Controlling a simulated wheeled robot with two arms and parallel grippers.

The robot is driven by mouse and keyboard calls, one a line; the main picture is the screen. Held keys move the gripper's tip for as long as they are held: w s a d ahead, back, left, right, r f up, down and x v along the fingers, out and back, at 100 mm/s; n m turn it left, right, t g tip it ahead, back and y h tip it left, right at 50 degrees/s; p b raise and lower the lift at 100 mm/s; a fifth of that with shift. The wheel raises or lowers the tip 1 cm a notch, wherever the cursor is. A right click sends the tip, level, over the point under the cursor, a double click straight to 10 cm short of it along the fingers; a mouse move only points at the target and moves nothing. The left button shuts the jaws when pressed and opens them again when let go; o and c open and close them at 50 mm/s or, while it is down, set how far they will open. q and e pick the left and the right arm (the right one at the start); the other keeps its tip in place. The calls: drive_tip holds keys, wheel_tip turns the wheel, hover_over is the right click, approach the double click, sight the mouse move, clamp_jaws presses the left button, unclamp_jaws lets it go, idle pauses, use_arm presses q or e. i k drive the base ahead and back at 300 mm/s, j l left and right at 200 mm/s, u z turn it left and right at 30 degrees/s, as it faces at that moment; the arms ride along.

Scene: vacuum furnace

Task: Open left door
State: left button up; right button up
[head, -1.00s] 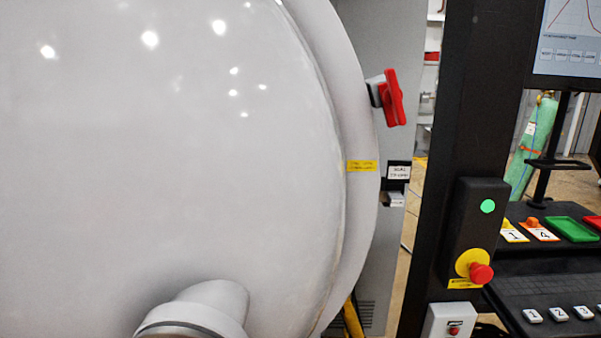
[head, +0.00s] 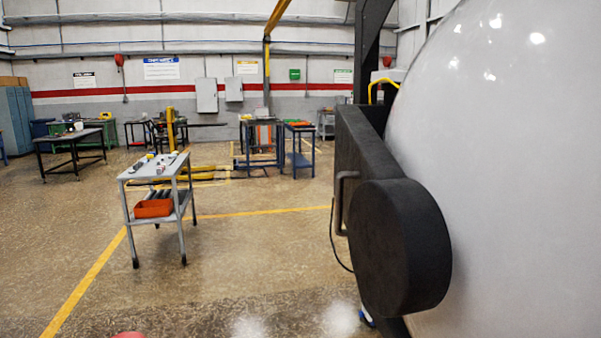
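The large pale grey rounded furnace shell (head: 500,170) fills the right side of the head view. Whether this shell is the left door I cannot tell, and no door gap shows. At its left edge is a black block with a thick round black disc (head: 400,245) at its front. A bent grey metal handle (head: 343,205) sits on the block's left side, partly behind the disc. Neither of my grippers is in view.
A grey two-shelf cart (head: 155,170) with an orange bin (head: 153,208) stands on the open floor at left. Workbenches (head: 75,145) and a blue stand (head: 299,150) are farther back. Floor between cart and furnace is clear, with yellow lines.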

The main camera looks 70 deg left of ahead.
sight(468, 200)
drive_tip(key=j+u, duration=0.2)
drive_tip(key=u, duration=0.2)
drive_tip(key=j+u, duration=0.2)
drive_tip(key=u, duration=0.2)
drive_tip(key=i+j+u, duration=0.15)
drive_tip(key=u, duration=0.3)
drive_tip(key=i+j+u, duration=0.1)
drive_tip(key=u, duration=0.3)
drive_tip(key=i+j, duration=0.15)
drive_tip(key=k+l, duration=0.35)
drive_tip(key=l, duration=0.2)
drive_tip(key=k+l+u, duration=0.1)
drive_tip(key=k+l, duration=0.3)
drive_tip(key=l, duration=0.15)
